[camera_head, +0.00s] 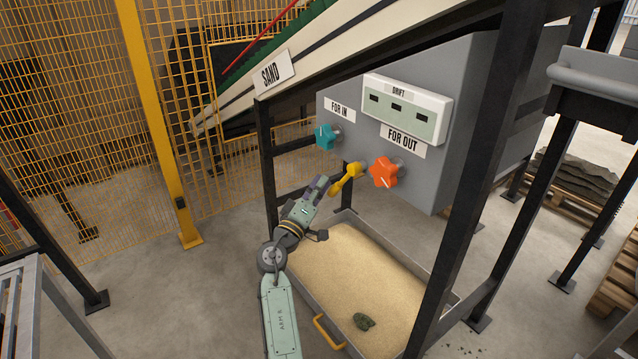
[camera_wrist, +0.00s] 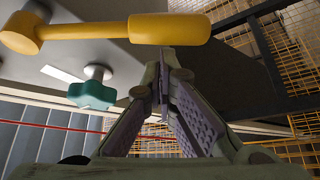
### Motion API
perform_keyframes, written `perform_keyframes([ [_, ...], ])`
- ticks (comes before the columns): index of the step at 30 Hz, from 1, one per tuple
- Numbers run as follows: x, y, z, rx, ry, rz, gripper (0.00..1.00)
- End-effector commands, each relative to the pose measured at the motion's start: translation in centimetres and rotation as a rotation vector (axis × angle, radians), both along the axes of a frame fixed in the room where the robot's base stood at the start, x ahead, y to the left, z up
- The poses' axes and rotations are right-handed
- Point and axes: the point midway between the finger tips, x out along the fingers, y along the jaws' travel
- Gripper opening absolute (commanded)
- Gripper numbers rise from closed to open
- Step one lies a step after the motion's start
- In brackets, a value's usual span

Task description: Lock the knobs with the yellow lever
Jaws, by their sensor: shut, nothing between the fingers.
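The yellow lever (camera_head: 346,178) sticks out from the grey control box, between and below a teal knob (camera_head: 325,137) labelled FOR IN and an orange knob (camera_head: 386,172) labelled FOR OUT. In the wrist view the yellow lever (camera_wrist: 130,32) spans the top, and the teal knob (camera_wrist: 92,92) hangs to the left behind it. My gripper (camera_head: 325,184) is close to the lever's free end, on its left. In the wrist view the fingertips (camera_wrist: 163,62) are together just below the lever's thick end, with nothing held. I cannot tell whether they touch the lever.
The grey box (camera_head: 440,170) carries a DRIFT display panel (camera_head: 406,108). A sand-filled tray (camera_head: 440,312) with a yellow handle and a dark stone lies below. Black frame posts (camera_head: 465,195) stand at the right and left. A yellow mesh fence (camera_head: 90,120) is behind.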

Motion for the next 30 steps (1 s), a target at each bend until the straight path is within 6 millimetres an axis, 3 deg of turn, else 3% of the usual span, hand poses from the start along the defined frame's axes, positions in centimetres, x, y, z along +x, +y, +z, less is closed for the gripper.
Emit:
perform_keyframes([
  [21, -0.8, -0.6, -0.7, -0.061, 0.086, -0.003, 0.00],
  [30, -2.0, -1.6, -1.2, -0.149, 0.211, -0.004, 0.00],
])
